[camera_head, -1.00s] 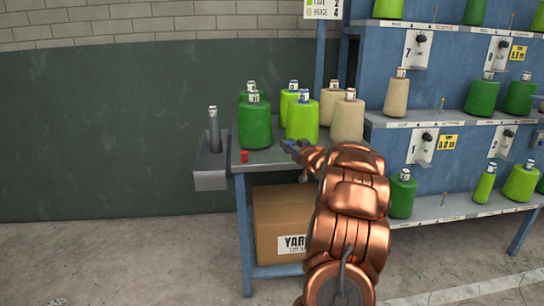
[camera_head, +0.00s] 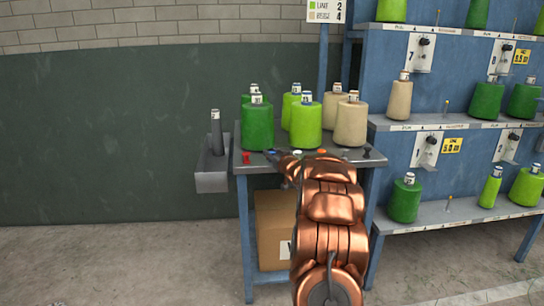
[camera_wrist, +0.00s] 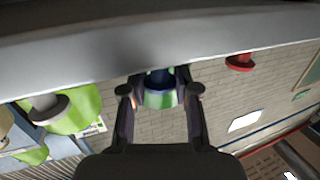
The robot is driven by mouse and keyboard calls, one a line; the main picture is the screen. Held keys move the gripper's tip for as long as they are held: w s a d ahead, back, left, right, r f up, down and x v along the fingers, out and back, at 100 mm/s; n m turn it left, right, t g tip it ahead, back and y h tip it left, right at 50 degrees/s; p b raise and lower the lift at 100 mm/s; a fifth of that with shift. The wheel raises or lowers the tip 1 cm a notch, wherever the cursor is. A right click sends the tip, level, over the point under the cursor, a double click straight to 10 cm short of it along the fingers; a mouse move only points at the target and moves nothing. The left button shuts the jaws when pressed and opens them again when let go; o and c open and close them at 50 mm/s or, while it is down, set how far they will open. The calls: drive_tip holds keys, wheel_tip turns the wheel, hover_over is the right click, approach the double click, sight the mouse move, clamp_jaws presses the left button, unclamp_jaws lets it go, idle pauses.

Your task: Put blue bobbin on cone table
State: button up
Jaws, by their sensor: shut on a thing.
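The cone table (camera_head: 325,165) is a blue-legged stand with a grey top carrying green, lime and beige yarn cones. My gripper (camera_head: 281,160) is at its front edge, left of the middle. The blue bobbin (camera_head: 270,153) shows at the fingertips, low at the tabletop; the head view does not settle whether it touches the top. In the wrist view, which is upside down, my gripper (camera_wrist: 159,92) has a finger on each side of the blue bobbin (camera_wrist: 159,77). A green and pale band shows just beyond it.
A red bobbin (camera_head: 245,158) stands at the table's left corner. White (camera_head: 297,153), orange (camera_head: 322,152) and dark (camera_head: 367,150) pieces line the front edge to the right. Cones stand behind, including a dark green one (camera_head: 257,127). A grey side holder (camera_head: 213,180) is at left.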

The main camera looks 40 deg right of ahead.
drive_tip(key=shift+f, duration=0.1)
drive_tip(key=o, duration=0.9)
drive_tip(key=shift+o, duration=0.2)
drive_tip(key=shift+s, duration=0.15)
drive_tip(key=p+v, duration=0.1)
drive_tip(key=v, duration=1)
drive_tip(key=shift+s+a, duration=0.2)
drive_tip(key=shift+s, duration=0.15)
